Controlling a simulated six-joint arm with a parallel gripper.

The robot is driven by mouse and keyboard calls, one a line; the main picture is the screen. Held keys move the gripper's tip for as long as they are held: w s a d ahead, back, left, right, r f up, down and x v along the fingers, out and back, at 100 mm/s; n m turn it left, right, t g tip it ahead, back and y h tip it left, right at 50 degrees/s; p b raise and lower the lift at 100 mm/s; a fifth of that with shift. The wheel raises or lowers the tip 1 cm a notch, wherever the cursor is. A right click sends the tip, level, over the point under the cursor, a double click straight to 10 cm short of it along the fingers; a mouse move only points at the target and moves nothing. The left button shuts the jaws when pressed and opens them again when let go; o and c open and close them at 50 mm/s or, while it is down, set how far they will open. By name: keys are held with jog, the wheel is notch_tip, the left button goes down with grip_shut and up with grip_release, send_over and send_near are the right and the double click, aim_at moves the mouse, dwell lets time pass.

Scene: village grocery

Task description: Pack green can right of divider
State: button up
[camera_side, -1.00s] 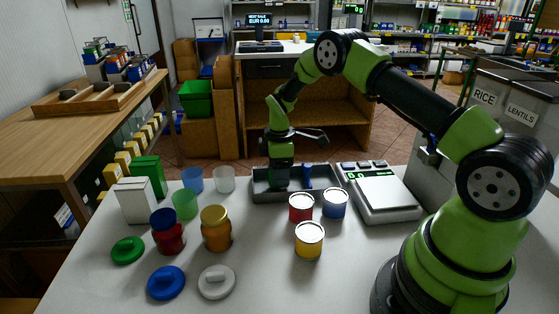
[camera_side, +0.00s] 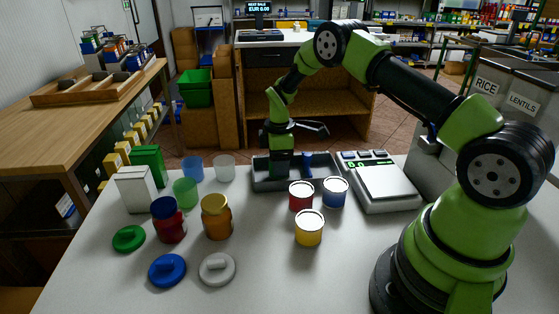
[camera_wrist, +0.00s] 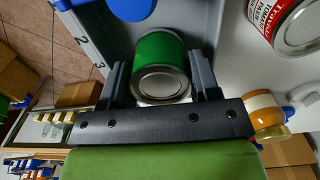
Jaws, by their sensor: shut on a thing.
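The green can (camera_wrist: 160,48) is between the two dark fingers of my gripper (camera_wrist: 161,82) in the wrist view, with its pale end towards the camera. My gripper is shut on it. In the side view my gripper (camera_side: 282,172) points down into the left part of the grey tray (camera_side: 262,185). A blue piece (camera_wrist: 130,7) also shows at the top of the wrist view, beyond the can. I cannot tell whether the can touches the tray floor.
Red (camera_side: 300,198), blue (camera_side: 335,193) and yellow (camera_side: 308,230) cans stand in front of the tray. A scale (camera_side: 385,182) is at its right. Cups, jars, boxes and loose lids are at the left.

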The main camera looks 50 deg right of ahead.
jog(key=shift+f, duration=0.2)
jog(key=o, duration=1.3)
jog(key=shift+o, duration=0.4)
jog(key=shift+r, duration=4)
jog(key=s+a+r+m+t, duration=0.2)
jog(key=s+a+r+m, duration=0.15)
jog(key=r, duration=0.55)
jog(key=s+a+r+m+t, duration=0.15)
jog(key=s+a+r, duration=0.25)
jog(key=r, duration=0.5)
jog(key=s+a+r+m+t+y, duration=0.1)
jog(key=s+a+m+t, duration=0.1)
jog(key=s, duration=0.6)
jog(key=s+a+r+m+t+y, duration=0.1)
jog(key=s+a+m, duration=0.3)
jog(key=s, duration=0.5)
jog(key=shift+r+m+t, duration=0.35)
jog(key=shift+r+m, duration=0.05)
jog(key=shift+m, duration=0.6)
